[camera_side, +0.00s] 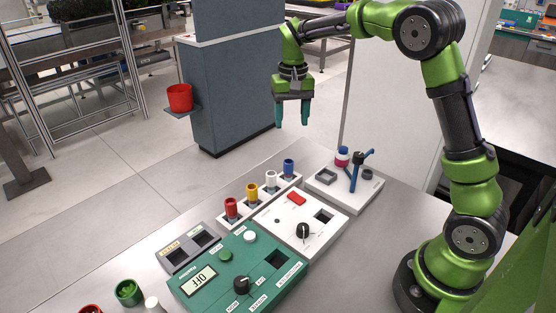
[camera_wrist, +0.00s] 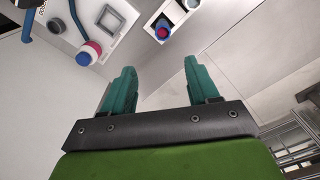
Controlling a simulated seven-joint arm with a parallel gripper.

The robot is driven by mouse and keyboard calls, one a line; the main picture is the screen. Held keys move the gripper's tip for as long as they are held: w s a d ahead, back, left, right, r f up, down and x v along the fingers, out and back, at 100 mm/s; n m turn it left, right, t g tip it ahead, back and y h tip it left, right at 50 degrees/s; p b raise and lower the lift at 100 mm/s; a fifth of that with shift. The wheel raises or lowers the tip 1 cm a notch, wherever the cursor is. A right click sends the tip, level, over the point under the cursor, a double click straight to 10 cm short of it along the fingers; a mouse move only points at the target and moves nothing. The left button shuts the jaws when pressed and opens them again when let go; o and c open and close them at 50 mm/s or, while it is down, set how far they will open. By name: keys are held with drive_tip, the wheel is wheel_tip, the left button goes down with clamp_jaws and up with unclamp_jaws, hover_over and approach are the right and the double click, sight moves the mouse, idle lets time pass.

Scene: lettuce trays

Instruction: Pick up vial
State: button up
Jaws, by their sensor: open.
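My gripper (camera_side: 292,118) is open and empty, pointing down in the air above and behind the table stations. Its two teal fingers (camera_wrist: 160,78) show apart in the wrist view. Vials with red (camera_side: 231,208), yellow (camera_side: 251,193), white (camera_side: 270,180) and blue (camera_side: 288,168) tops stand in a row in a white rack. The blue one also shows in the wrist view (camera_wrist: 162,32). A small vial-like piece in pink, white and blue (camera_side: 342,157) stands on the white station at the right; it also shows in the wrist view (camera_wrist: 90,50). The gripper touches none of them.
The white station (camera_side: 322,191) carries a blue-handled tool (camera_side: 355,172). A white box with a black knob (camera_side: 302,231) and a green device reading OFF (camera_side: 215,291) stand nearer. A grey block (camera_side: 190,249) with square openings sits left. A green cup (camera_side: 129,293) is at the front left.

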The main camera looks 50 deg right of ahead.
sight(289, 161)
wheel_tip(289, 161, down, 10)
drive_tip(key=shift+a+f, duration=0.1)
drive_tip(key=shift+f, duration=0.1)
drive_tip(key=shift+a+f, duration=0.2)
drive_tip(key=shift+f, duration=1.2)
drive_tip(key=shift+a+f, duration=0.15)
drive_tip(key=shift+f, duration=1.2)
clamp_jaws()
drive_tip(key=shift+r, duration=0.1)
